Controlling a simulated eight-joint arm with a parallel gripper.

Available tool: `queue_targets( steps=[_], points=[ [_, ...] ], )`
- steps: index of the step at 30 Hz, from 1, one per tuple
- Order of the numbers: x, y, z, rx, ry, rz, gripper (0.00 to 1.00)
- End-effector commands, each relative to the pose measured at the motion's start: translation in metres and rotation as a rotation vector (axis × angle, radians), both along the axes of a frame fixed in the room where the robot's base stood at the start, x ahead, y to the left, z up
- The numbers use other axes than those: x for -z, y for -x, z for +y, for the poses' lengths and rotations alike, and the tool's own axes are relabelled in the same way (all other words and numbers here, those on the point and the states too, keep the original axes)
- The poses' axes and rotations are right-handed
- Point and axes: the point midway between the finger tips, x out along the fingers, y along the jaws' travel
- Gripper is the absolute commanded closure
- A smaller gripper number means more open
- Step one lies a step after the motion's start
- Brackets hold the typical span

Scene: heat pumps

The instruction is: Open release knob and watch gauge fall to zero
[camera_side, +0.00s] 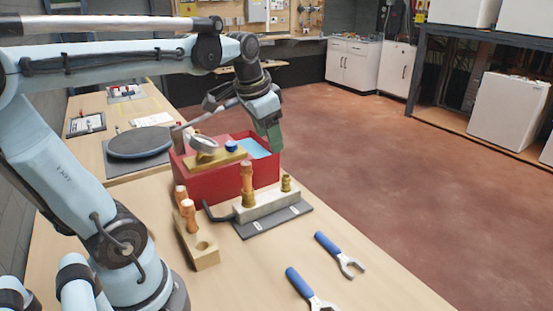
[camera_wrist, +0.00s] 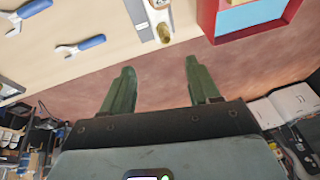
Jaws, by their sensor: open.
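A red box (camera_side: 225,180) stands on the bench in the side view, with a light blue surface inside. A wooden bar (camera_side: 218,161) across its top carries a pale round gauge (camera_side: 204,144) and a small blue knob (camera_side: 231,146), which may be the release knob. The gauge reading is too small to make out. My gripper (camera_side: 272,145) points down by the box's far right edge, apart from the knob. In the wrist view my gripper (camera_wrist: 160,65) is open and empty, with red floor between its fingers. A corner of the red box (camera_wrist: 212,22) shows at upper right.
A block with brass and copper fittings (camera_side: 268,204) sits on a grey plate before the box. A wooden holder (camera_side: 196,243) stands left of it. Two blue-handled wrenches (camera_side: 338,254) (camera_side: 308,290) lie at front right. A dark round disc (camera_side: 140,142) lies behind left.

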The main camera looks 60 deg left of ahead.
Motion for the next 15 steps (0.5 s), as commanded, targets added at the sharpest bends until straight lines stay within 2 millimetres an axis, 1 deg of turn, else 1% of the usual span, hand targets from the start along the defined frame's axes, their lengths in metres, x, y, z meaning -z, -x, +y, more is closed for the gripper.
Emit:
queue_targets(
  steps=[1,5,6,9,12,15],
  points=[
    [-0.009,-0.004,0.022,-0.003,-0.004,0.042,0.39],
    [-0.025,-0.004,0.071,0.025,0.004,0.149,0.39],
    [-0.030,-0.002,0.086,0.033,0.012,0.179,0.39],
    [-0.037,0.004,0.118,0.057,0.036,0.245,0.39],
    [-0.042,0.011,0.144,0.080,0.062,0.290,0.39],
    [-0.044,0.017,0.159,0.096,0.082,0.318,0.39]
  ],
)
